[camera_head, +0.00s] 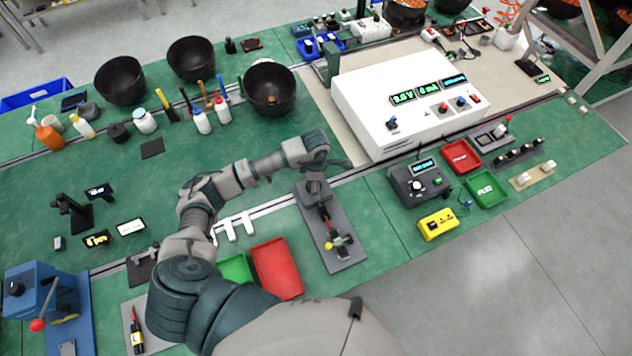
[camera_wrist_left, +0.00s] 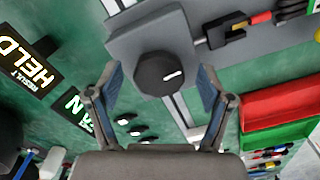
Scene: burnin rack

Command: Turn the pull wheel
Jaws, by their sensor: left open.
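The pull wheel appears to be the black, many-sided knob (camera_wrist_left: 160,73) with a white mark, on a grey block in the left wrist view. In the head view the block's grey base plate (camera_head: 345,262) lies on the green bench, and my gripper and wrist hide the wheel. My left gripper (camera_head: 325,168) is over the far end of that fixture. In the left wrist view my left gripper (camera_wrist_left: 160,88) is open, with a finger on each side of the wheel. I cannot tell whether either finger touches it. My right gripper is in neither view.
A red tray (camera_head: 277,268) and a green tray (camera_head: 234,268) sit left of the fixture. A yellow box (camera_head: 438,224) and a dark meter (camera_head: 418,182) stand to its right. A large white power supply (camera_head: 400,105) stands behind. Bare green bench lies between fixture and meter.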

